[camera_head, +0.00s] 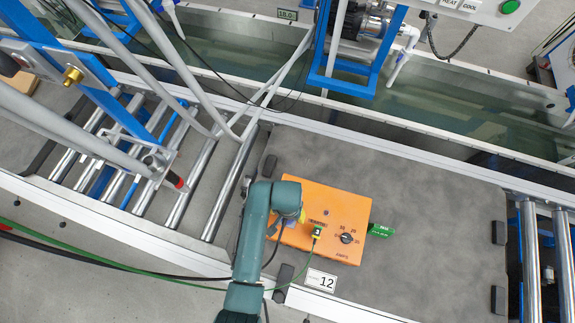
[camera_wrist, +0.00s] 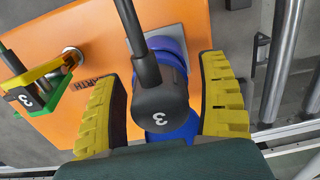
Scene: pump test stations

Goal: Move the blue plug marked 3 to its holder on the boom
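The blue plug marked 3 (camera_wrist: 162,85) has a black back end with a cable and sits at the blue socket on top of the orange box (camera_head: 325,210). In the wrist view my gripper (camera_wrist: 162,70) has its yellow fingers on either side of the plug. Narrow gaps show between the fingers and the plug. In the head view my gripper (camera_head: 290,203) is over the left part of the box, and my arm mostly hides the plug. I cannot make out its holder on the boom for sure.
A green-and-yellow earth clamp marked 3 (camera_wrist: 40,88) is on the box beside the plug; its green cable runs left. A green tag (camera_head: 380,230) is at the box's right edge. A white 12 label (camera_head: 321,280) lies in front. Hoses and a blue frame (camera_head: 75,50) stand at left.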

